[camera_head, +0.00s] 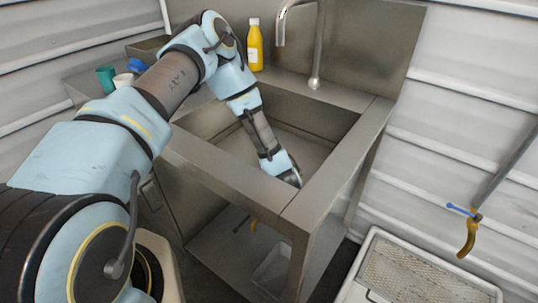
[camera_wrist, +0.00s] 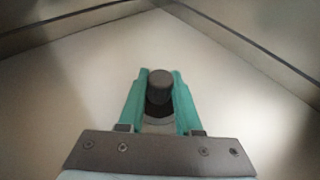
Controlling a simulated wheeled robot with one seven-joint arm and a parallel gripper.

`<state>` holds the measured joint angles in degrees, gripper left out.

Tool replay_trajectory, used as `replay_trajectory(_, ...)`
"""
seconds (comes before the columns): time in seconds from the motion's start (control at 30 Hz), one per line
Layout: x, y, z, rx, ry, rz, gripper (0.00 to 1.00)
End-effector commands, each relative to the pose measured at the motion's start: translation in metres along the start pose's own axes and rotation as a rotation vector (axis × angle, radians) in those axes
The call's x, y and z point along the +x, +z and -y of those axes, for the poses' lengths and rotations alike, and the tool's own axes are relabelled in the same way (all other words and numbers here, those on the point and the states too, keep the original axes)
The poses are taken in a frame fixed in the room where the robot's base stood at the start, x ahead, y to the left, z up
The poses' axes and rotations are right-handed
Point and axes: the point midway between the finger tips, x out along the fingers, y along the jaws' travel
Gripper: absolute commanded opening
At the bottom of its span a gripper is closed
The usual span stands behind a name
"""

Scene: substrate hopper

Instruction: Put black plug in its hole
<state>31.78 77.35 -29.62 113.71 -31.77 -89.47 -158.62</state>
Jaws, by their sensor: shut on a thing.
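My gripper (camera_wrist: 160,74) has green fingers and is shut on the black plug (camera_wrist: 160,86), a short dark cylinder between the fingertips. In the head view my arm reaches down into the steel sink (camera_head: 232,171). The sink's front wall hides my fingers, the plug and the hole there.
A tall faucet (camera_head: 318,50) stands at the sink's back edge, with a yellow bottle (camera_head: 255,45) to its left. Green (camera_head: 106,78) and white (camera_head: 123,80) cups stand at the left. The basin walls surround my gripper; the floor around it is clear.

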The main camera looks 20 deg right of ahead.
Motion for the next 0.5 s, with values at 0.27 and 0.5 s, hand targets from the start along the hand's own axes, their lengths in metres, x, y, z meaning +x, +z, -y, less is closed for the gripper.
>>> replay_trajectory(0.27, 0.0003, -0.0002, 0.0001, 0.0, 0.0, 0.001, 0.0)
replay_trajectory(0.5, 0.0002, -0.0002, 0.0001, 0.0, 0.0, 0.001, 0.52)
